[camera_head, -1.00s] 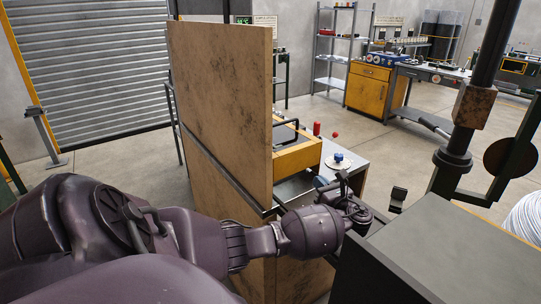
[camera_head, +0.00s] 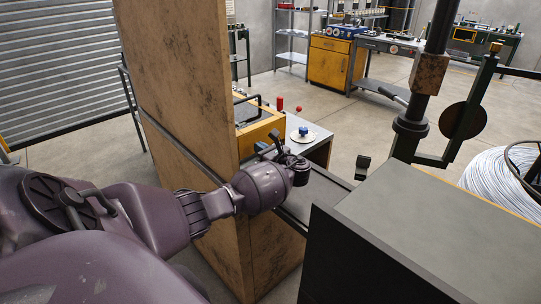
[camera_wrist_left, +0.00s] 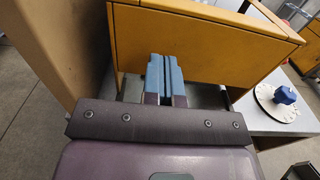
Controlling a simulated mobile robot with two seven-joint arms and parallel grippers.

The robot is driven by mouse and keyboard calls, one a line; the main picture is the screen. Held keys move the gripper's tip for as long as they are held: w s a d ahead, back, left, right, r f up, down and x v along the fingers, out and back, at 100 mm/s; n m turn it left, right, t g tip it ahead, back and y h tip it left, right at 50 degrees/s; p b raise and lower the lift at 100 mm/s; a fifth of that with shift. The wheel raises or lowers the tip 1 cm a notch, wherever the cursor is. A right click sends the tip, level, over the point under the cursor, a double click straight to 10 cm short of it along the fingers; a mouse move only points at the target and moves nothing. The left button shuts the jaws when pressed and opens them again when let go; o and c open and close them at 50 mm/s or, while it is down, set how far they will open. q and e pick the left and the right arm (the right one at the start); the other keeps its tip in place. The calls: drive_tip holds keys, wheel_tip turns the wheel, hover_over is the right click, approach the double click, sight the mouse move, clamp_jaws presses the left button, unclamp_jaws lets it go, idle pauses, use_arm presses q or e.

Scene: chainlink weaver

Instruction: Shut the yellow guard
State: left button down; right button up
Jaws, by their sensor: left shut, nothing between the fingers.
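The yellow guard (camera_head: 262,132) is a yellow box-like cover with a black bar handle on top, partly hidden behind a large worn brown panel (camera_head: 180,100). In the left wrist view its flat yellow face (camera_wrist_left: 205,50) fills the top middle. I cannot tell how far open it stands. My left gripper (camera_head: 264,147) is shut and empty, just in front of the yellow face. Its blue fingertips (camera_wrist_left: 165,62) overlap the lower part of that face in the wrist view; I cannot tell if they touch. My right gripper is not in view.
A grey tabletop with a white dial and blue knob (camera_head: 303,133) is right of the guard. Red knobs (camera_head: 280,104) stand behind it. A dark cabinet (camera_head: 400,220) fills the front right, near a black post (camera_head: 435,60) and a wire coil (camera_head: 495,180). Open floor lies behind.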

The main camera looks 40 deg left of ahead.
sight(250, 141)
use_arm(q)
drive_tip(key=shift+w+a, duration=0.1)
drive_tip(key=shift+a, duration=1.2)
drive_tip(key=a, duration=0.5)
drive_tip(key=shift+w, duration=0.2)
drive_tip(key=shift+r, duration=0.25)
drive_tip(key=shift+a, duration=0.1)
